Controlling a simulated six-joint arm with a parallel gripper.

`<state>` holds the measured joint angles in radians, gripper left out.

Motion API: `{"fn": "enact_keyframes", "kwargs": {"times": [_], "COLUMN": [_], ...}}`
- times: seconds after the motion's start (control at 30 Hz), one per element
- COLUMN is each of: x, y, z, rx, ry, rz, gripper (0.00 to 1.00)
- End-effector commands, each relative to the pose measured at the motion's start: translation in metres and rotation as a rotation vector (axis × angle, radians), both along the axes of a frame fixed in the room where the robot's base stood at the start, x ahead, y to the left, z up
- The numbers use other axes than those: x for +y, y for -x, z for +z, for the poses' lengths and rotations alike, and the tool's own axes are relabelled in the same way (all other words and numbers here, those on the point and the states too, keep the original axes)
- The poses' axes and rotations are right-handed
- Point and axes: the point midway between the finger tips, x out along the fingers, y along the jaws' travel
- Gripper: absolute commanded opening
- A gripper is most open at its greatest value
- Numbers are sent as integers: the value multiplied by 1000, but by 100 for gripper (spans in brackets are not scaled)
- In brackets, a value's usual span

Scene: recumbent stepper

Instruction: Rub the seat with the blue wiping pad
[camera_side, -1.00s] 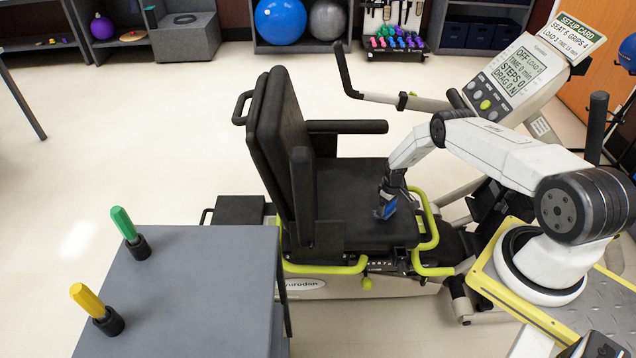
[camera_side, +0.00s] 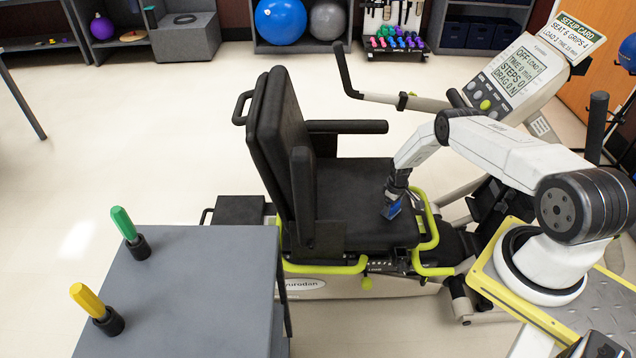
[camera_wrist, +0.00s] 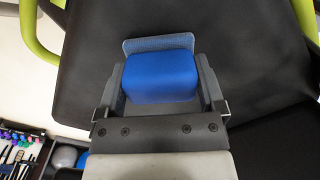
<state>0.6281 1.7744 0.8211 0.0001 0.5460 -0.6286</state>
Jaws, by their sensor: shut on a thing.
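The black seat (camera_side: 350,200) of the recumbent stepper is in the middle of the side view, and its dark surface (camera_wrist: 265,50) fills much of the wrist view. My gripper (camera_side: 394,200) is over the right part of the seat, near its front edge. It is shut on the blue wiping pad (camera_side: 391,210), which points down at the seat. In the wrist view the pad (camera_wrist: 160,76) sits between the two fingers of my gripper (camera_wrist: 162,85), with a flat blue-grey layer at its far end. I cannot tell whether the pad touches the seat.
The backrest (camera_side: 280,145) and black armrest (camera_side: 346,127) border the seat. A yellow-green rail (camera_side: 428,225) curves around its front. The console (camera_side: 505,75) stands behind my arm. A grey table (camera_side: 190,295) with green (camera_side: 123,223) and yellow (camera_side: 88,301) handles stands at the front left.

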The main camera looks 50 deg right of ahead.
Motion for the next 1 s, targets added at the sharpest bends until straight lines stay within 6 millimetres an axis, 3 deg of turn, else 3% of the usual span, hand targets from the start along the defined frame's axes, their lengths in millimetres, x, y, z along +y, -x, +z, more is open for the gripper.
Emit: {"fn": "enact_keyframes", "kwargs": {"times": [0.63, 0.7, 0.77, 1.0], "x": [43, 41, 41, 42], "y": [-42, -42, -43, -41], "z": [-1, 4, 21, 41], "rx": [1, 1, -2, -1], "ry": [-1, 0, 1, 0], "rz": [3, 0, 1, 0], "gripper": [33, 33, 33, 33]}}
